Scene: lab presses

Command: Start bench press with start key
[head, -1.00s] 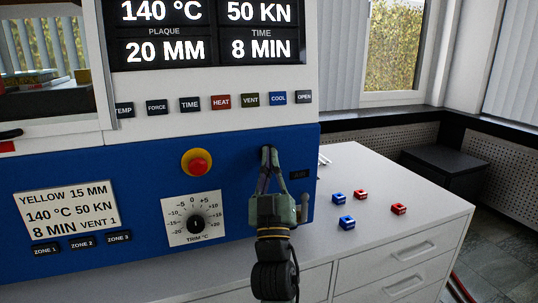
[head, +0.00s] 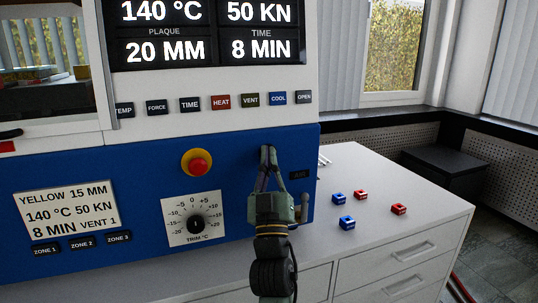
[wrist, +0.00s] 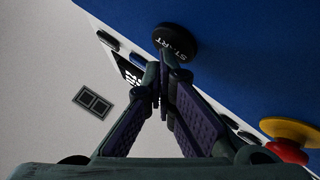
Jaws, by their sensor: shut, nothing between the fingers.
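The start key is a round black button marked START (wrist: 175,42) on the blue press front in the wrist view. In the head view it is hidden behind my fingers. My gripper (head: 268,152) is shut and empty, its fingertips pointing at the blue front panel right of the red stop button. In the wrist view the fingertips (wrist: 164,88) overlap the lower edge of the key. I cannot tell whether they touch it. The bench press has a lit display (head: 205,30) reading 140 °C, 50 kN, 20 mm and 8 min.
A red stop button on a yellow base (head: 197,163) and a trim dial (head: 195,223) sit left of my gripper. A row of labelled keys (head: 221,102) runs above. Small red and blue blocks (head: 347,222) lie on the white counter (head: 420,200) at right.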

